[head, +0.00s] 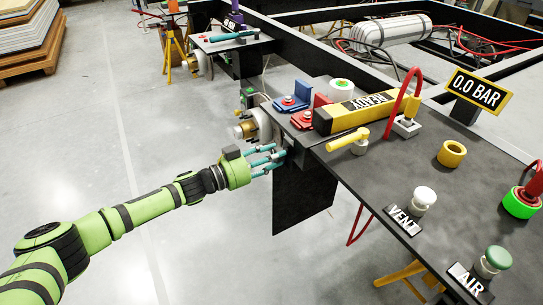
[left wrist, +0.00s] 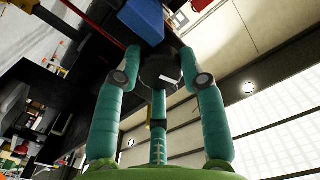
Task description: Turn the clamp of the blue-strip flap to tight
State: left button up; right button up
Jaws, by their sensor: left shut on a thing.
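My left gripper (head: 278,157) reaches in from the left to the near left edge of the dark worktop. In the left wrist view my left gripper (left wrist: 160,78) has its teal fingers closed around a dark, round, knob-like clamp (left wrist: 158,66) with a white mark on it. A blue block (left wrist: 143,18) shows just beyond the clamp. In the head view my fingers and the worktop edge hide the clamp. A dark panel (head: 303,197) hangs below the edge beside my gripper; I cannot tell whether it is the flap. No blue strip is clear there. My right gripper is out of view.
The worktop (head: 385,165) carries a yellow READY unit (head: 350,113), blue (head: 303,89) and red brackets, a yellow handle (head: 348,139), a yellow ring (head: 452,153), and VENT (head: 424,196) and AIR (head: 496,261) buttons. A metal hub (head: 247,130) sits behind my gripper.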

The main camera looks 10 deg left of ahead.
pick_arm(q)
jog(key=shift+w+d+r, duration=0.1)
jog(key=shift+r, duration=0.35)
jog(key=o, duration=1.1)
jog(key=shift+o, duration=0.2)
jog(key=shift+f, duration=0.1)
jog(key=shift+f, duration=0.1)
jog(key=v, duration=1.2)
